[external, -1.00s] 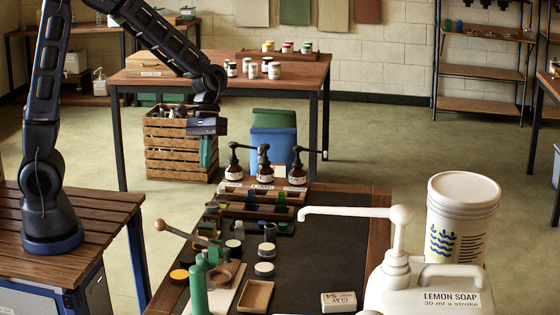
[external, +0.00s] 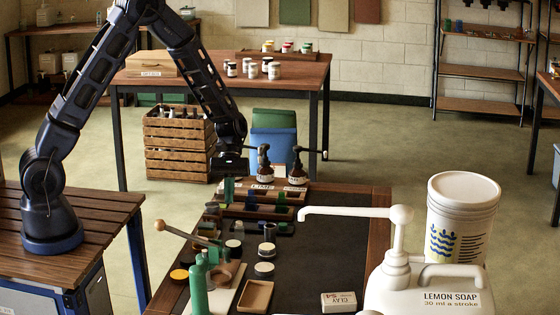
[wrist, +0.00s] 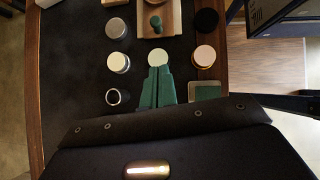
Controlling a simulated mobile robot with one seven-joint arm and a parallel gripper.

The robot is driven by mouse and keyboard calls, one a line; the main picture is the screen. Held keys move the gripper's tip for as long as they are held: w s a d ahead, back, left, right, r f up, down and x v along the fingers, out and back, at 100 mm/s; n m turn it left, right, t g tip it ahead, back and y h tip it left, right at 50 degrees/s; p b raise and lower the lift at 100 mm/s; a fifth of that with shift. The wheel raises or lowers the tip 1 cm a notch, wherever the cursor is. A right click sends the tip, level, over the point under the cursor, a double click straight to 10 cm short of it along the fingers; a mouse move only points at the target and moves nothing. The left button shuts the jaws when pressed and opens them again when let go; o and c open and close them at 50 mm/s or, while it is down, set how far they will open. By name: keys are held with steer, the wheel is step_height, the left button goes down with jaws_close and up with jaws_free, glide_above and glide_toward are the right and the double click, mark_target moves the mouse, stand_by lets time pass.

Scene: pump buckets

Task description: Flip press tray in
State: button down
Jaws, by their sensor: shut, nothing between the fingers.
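A green hand press (external: 199,285) with a wooden-handled lever (external: 175,234) stands at the near left of the dark worktop. A tan tray (external: 255,296) sits beside it, on the right. I cannot tell whether this is the press tray or how it is attached. My gripper (external: 228,193) hangs over the back left of the worktop, behind the press, in front of the pump bottles. In the wrist view its green fingers (wrist: 155,84) are together and empty, just short of a pale round lid (wrist: 158,57).
Several small round jars (external: 264,269) stand on the worktop around the press. Dark pump bottles (external: 297,166) stand in a wooden rack behind. A large white soap jug (external: 430,290) with a long spout is at the right. The middle of the dark mat (external: 320,250) is clear.

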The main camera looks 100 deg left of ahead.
steer(key=shift+a+f, duration=0.1)
steer(key=shift+f, duration=0.05)
steer(key=x, duration=0.9)
steer(key=shift+d+f, duration=0.2)
steer(key=shift+f, duration=0.1)
steer(key=d, duration=0.3)
steer(key=shift+w+f, duration=0.25)
steer(key=shift+f, duration=0.15)
steer(key=shift+w+d+f, duration=0.1)
steer(key=shift+d+f, duration=0.05)
steer(key=shift+d, duration=0.4)
steer(key=shift+d, duration=0.1)
glide_above(218, 275)
steer(key=shift+w+d, duration=0.1)
